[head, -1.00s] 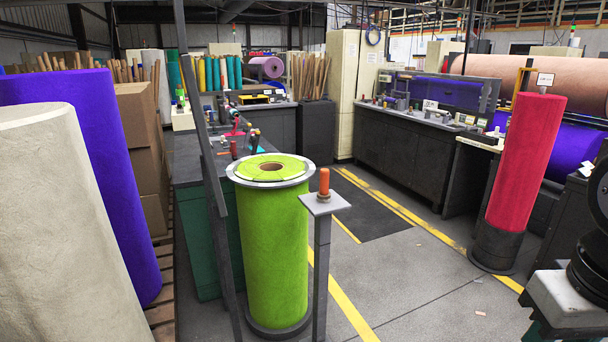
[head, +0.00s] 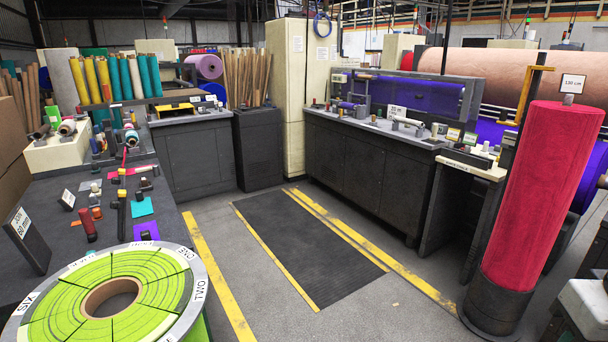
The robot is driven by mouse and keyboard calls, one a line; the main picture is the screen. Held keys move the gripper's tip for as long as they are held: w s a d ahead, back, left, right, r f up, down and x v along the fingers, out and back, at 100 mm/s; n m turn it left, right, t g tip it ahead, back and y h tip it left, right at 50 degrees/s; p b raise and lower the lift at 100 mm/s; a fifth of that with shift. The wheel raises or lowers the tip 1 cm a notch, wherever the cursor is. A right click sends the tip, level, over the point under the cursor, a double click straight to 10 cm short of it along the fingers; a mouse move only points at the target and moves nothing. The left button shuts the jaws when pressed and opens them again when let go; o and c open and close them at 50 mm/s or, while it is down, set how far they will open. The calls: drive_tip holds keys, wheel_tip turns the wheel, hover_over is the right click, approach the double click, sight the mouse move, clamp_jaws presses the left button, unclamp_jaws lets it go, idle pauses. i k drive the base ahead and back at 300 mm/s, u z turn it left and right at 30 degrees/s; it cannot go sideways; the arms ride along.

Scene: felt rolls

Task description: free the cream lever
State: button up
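I cannot make out a cream lever with certainty. A small pale, handle-like part (head: 408,122) stands on the long dark workbench (head: 368,165) at the back right, too small to tell what it is. Below it at the bench's right end is a pale counter top (head: 470,166) with a label. My gripper is not in view.
A lime green roll (head: 155,298) inside a white ring with number words stands close at lower left. A tall red roll (head: 543,190) in a dark base stands right. A cluttered bench (head: 70,205) lies left. The floor around the dark mat (head: 300,250) is clear.

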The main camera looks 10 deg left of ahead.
sight(155, 168)
drive_tip(key=i, duration=2.5)
drive_tip(key=u, duration=0.75)
drive_tip(key=i, duration=2.05)
drive_tip(key=u, duration=1.65)
drive_tip(key=i, duration=1.15)
drive_tip(key=u, duration=0.45)
